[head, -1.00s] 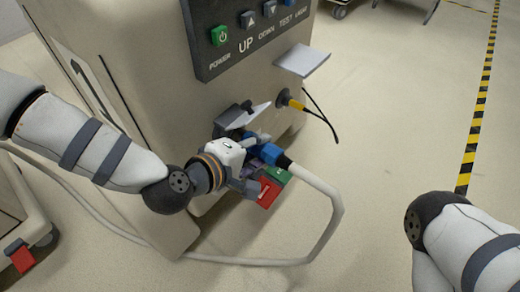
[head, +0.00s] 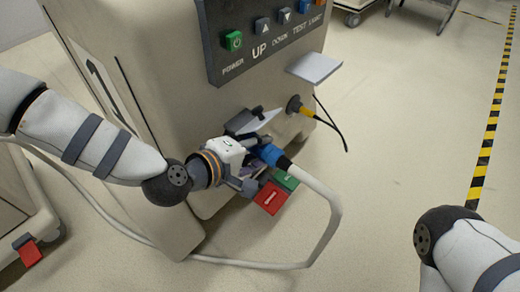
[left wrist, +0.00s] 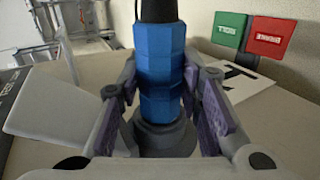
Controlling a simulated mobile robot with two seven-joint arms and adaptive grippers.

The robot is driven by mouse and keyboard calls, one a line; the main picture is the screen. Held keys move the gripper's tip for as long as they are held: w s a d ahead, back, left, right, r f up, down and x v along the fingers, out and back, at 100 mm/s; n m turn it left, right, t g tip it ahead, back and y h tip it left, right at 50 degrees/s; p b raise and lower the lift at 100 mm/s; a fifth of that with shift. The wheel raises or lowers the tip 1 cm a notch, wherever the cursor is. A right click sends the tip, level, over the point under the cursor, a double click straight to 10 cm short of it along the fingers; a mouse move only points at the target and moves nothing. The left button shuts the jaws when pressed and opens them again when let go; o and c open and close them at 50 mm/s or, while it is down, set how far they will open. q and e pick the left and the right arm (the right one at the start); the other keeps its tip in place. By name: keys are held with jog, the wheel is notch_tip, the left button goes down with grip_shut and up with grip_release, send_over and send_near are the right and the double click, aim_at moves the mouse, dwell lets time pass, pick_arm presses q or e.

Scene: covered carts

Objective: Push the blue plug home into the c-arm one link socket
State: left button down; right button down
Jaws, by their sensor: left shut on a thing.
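The blue plug (head: 268,154) is at the front of the beige cart (head: 160,150), with a thick pale cable running from its back. My left gripper (head: 255,172) is shut on it. In the left wrist view the plug (left wrist: 160,72) stands between the two purple-padded fingers of the gripper (left wrist: 163,105). Its front end meets a dark grey round socket collar (left wrist: 163,138); how deep it sits I cannot tell. In the head view the gripper hides this socket. Of my right arm only a link shows at the lower right; its gripper is out of view.
A yellow plug (head: 306,112) with a black lead sits in another socket to the right. Raised grey covers (head: 314,67) stick out above. The floor to the right is open.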

pick_arm(q)
jog(key=shift+w+a, duration=0.1)
jog(key=c, duration=1.1)
grip_release()
jog(key=shift+o, duration=0.2)
jog(key=s+a, duration=0.7)
jog(key=s, duration=0.3)
jog(key=shift+s+a+r, duration=0.25)
jog(key=shift+a+r, duration=0.05)
jog(key=shift+a, duration=0.1)
